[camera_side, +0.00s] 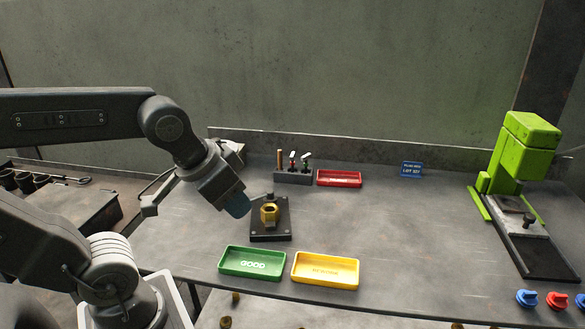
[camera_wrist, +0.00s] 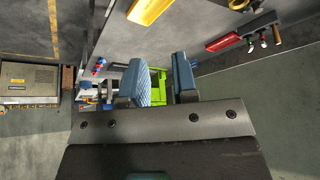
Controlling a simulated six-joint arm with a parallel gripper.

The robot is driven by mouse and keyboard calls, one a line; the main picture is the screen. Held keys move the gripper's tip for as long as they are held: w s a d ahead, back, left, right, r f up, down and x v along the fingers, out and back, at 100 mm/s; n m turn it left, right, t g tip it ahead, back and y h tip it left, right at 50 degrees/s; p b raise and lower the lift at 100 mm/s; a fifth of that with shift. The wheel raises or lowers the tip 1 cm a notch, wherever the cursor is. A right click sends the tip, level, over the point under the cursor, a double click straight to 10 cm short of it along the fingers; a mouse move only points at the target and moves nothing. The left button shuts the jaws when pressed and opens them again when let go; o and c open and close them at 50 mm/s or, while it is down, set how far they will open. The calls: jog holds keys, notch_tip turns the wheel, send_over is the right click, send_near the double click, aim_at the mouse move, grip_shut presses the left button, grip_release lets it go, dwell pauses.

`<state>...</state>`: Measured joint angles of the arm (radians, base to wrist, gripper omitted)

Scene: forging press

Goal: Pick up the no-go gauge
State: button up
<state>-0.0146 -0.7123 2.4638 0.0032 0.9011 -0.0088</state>
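The gauge with a red mark (camera_side: 292,158), seemingly the no-go gauge, stands upright in a dark holder (camera_side: 293,178) at the back of the bench. A green-marked gauge (camera_side: 305,160) and a brown rod (camera_side: 280,159) stand beside it.
A red tray (camera_side: 339,172) stands right of the holder. A green GOOD tray (camera_side: 252,275) and a yellow tray (camera_side: 325,284) lie at the front. A green press (camera_side: 525,150) stands at the right. The middle right of the bench is clear.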

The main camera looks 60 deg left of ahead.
jog(key=w+a+r+n+y, duration=0.1)
jog(key=w+a+r+n, duration=0.15)
jog(key=w, duration=0.35)
jog(key=w+a+r+n, duration=0.1)
jog(key=w+a+r, duration=0.1)
jog(key=w+a, duration=0.35)
jog(key=n+g+y, duration=0.2)
jog(key=n, duration=0.3)
send_over(292, 155)
jog(key=s+d, duration=0.3)
notch_tip(292, 155, down, 10)
jog(key=x, duration=0.8)
jog(key=shift+s+a, duration=0.15)
jog(key=shift+s, duration=0.15)
jog(key=shift+x, duration=3.2)
jog(key=shift+c, duration=0.4)
grip_shut()
